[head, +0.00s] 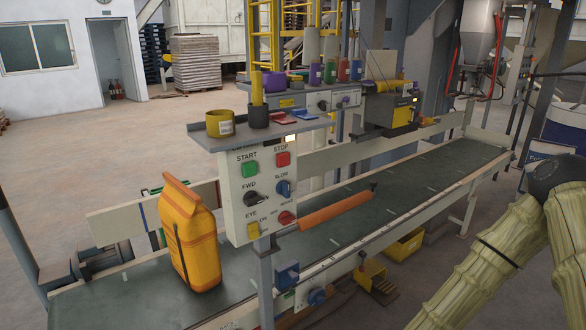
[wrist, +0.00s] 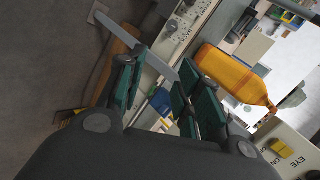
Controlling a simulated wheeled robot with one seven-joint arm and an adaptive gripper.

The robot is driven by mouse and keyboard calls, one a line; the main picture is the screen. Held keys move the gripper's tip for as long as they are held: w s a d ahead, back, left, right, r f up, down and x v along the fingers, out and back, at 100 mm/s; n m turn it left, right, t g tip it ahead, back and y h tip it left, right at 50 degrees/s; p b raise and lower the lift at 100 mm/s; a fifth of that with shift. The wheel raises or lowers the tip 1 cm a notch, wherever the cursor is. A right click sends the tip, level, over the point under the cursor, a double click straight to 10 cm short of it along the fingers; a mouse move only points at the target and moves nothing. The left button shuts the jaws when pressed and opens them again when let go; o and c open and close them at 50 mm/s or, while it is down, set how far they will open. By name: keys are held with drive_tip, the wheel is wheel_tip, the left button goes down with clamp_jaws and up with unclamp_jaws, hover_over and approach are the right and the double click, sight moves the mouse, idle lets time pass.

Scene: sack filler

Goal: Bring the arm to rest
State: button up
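My gripper (wrist: 158,72) shows in the wrist view with its two green-padded fingers spread apart. It is open, and I see nothing held between the pads. My arm (head: 510,240) shows at the right of the head view as pale ribbed sleeves with a dark joint. The gripper itself is outside the head view.
An orange sack (head: 190,235) stands upright on the green conveyor belt (head: 395,190), left of the control panel (head: 240,180). The sack also shows beyond my right finger in the wrist view (wrist: 235,75). Grey floor is open at left.

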drive_tip(key=s+d+f+n+g+h+p, duration=0.1)
drive_tip(key=s+d+f+g+h, duration=0.2)
drive_tip(key=s, duration=0.4)
drive_tip(key=s+d+f+n+g+p, duration=0.1)
drive_tip(key=s+d+f+n, duration=0.15)
drive_tip(key=s+f, duration=0.4)
drive_tip(key=s+d+f+n+g+h+p, duration=0.1)
drive_tip(key=s+d+n+g+h+p, duration=0.1)
drive_tip(key=s+d, duration=1)
drive_tip(key=shift+f+n+g+h, duration=0.4)
drive_tip(key=shift+g+h, duration=0.1)
drive_tip(key=shift+h, duration=0.7)
